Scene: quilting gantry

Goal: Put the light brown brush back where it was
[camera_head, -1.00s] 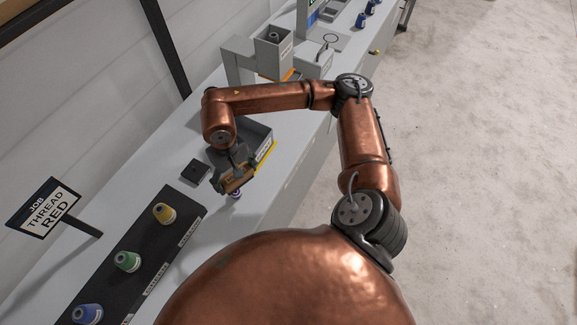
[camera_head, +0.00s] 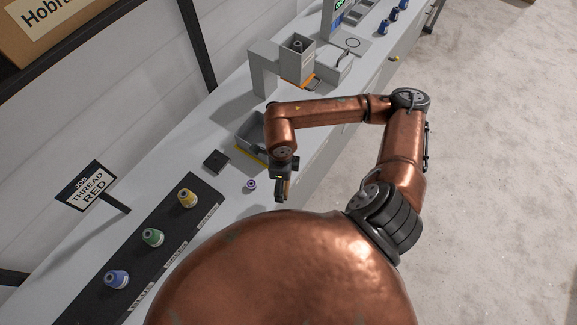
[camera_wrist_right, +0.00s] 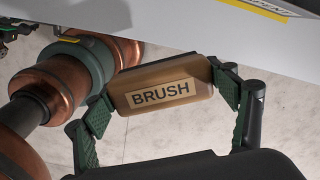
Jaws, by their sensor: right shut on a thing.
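The light brown brush (camera_wrist_right: 165,84), labelled BRUSH, is held between the two green-padded fingers of my right gripper (camera_wrist_right: 160,95) in the right wrist view. Floor shows behind it, and the table edge lies across the top of that view. In the head view my right gripper (camera_head: 282,190) points down near the table's front edge, right of the small purple-and-white piece; the brush is mostly hidden there. A black square pad (camera_head: 216,160) and a grey tray with a yellow front edge (camera_head: 243,152) are on the table behind the gripper. My left gripper is not in view.
A dark rack (camera_head: 205,205) holds yellow (camera_head: 187,198), green (camera_head: 153,237) and blue (camera_head: 117,279) spools. A small purple-and-white piece (camera_head: 250,184) stands on the table. A sign (camera_head: 86,186) reads THREAD RED. A grey machine (camera_head: 297,62) stands farther back. The floor at right is clear.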

